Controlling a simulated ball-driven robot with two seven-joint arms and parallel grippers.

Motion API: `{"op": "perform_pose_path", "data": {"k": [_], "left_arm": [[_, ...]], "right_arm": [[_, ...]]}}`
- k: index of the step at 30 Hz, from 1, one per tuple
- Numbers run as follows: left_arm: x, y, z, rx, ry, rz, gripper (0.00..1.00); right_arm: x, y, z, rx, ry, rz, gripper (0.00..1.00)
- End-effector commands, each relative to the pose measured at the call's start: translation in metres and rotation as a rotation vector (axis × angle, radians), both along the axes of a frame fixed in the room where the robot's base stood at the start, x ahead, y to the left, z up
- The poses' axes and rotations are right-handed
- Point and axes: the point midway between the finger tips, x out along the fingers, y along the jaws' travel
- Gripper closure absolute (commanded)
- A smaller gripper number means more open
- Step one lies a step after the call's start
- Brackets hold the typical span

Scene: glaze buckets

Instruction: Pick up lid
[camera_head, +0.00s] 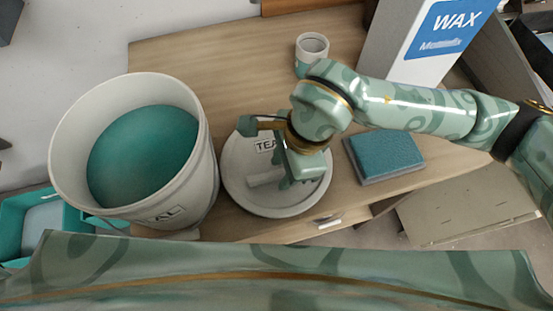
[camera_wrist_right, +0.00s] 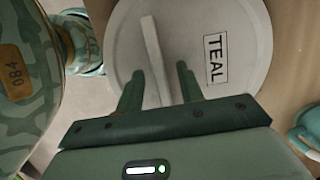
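The lid (camera_head: 233,183) is a round, pale grey disc with a bar handle (camera_head: 263,178) and a label reading TEAL (camera_wrist_right: 215,59). It lies flat on the wooden table. My right gripper (camera_head: 281,171) is over it, pointing down. In the wrist view my right gripper (camera_wrist_right: 158,85) is open, with its fingers apart on either side of the handle (camera_wrist_right: 152,50). Gaps show on both sides of the handle; how high the fingertips are above the lid is hard to tell. My gripper hides part of the lid in the head view. My left gripper is not in view.
A white bucket (camera_head: 205,185) of teal glaze stands uncovered left of the lid. A small cup (camera_head: 312,48) stands behind it. A teal-topped block (camera_head: 385,153) lies to the right, and a white WAX box (camera_head: 395,45) stands at the back right. The back left tabletop (camera_head: 190,58) is clear.

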Motion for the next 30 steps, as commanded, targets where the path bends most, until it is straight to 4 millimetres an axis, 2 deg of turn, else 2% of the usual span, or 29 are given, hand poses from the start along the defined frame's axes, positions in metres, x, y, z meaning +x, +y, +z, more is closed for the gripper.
{"op": "perform_pose_path", "data": {"k": [10, 14, 30], "left_arm": [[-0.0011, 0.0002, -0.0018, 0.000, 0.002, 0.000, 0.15], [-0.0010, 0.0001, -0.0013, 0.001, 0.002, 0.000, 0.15], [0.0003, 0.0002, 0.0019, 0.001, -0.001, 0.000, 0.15]], "right_arm": [[0.0000, -0.0004, -0.0033, -0.001, 0.001, -0.001, 0.63], [-0.0001, -0.0004, -0.0028, -0.001, 0.001, -0.001, 0.99], [0.0019, -0.0004, 0.0037, 0.001, -0.002, -0.001, 1.00]]}}
